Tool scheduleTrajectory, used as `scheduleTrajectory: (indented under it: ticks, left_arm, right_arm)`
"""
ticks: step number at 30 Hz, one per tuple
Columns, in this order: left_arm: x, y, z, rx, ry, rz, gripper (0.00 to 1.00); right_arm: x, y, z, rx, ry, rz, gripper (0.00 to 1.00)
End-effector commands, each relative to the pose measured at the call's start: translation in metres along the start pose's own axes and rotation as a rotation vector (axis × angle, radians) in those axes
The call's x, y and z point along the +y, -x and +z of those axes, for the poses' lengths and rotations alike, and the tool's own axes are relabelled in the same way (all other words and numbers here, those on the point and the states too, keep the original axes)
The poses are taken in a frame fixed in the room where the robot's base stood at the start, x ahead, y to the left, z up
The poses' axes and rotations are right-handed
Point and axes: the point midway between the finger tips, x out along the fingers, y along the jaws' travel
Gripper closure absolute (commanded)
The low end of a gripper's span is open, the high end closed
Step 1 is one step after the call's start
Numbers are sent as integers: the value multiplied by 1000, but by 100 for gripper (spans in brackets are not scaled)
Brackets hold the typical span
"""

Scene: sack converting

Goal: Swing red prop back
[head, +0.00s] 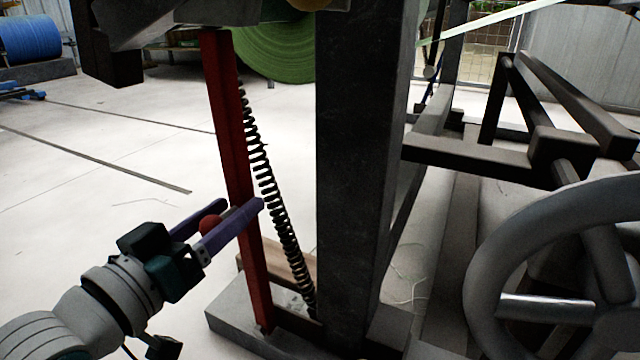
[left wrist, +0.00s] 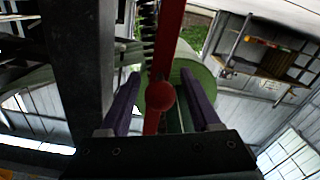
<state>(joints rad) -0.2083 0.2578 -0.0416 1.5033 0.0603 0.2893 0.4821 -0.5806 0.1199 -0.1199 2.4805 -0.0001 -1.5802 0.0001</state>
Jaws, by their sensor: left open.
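The red prop (head: 228,130) is a long red bar standing nearly upright, leaning slightly, beside a dark post. Its foot is near a grey base block, and its top meets a dark beam. A red ball knob (head: 210,224) sticks out from it. In the left wrist view the knob (left wrist: 160,96) and the red prop (left wrist: 170,40) lie between the two fingers (left wrist: 160,100). I cannot tell whether the fingers touch them. My right gripper is not in view.
A coil spring (head: 268,185) runs just right of the prop. A grey handwheel (head: 490,260) and dark frame bars (head: 470,152) are at right. The floor (head: 110,150) at left is mostly clear.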

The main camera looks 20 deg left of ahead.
Motion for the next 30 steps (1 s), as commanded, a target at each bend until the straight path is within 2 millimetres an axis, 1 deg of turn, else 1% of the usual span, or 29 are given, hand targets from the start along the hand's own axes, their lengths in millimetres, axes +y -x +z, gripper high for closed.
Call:
scheduleTrajectory:
  ticks: [2,18,19,30]
  left_arm:
    - [0,0,0,0,0,0,37]
    - [0,1,0,-1,0,-1,98]
    - [0,1,0,-1,0,-1,100]
    - [-1,1,1,-2,1,-2,100]
  right_arm:
    - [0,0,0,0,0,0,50]
    - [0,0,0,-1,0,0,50]
    - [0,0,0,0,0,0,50]
    - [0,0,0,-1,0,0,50]
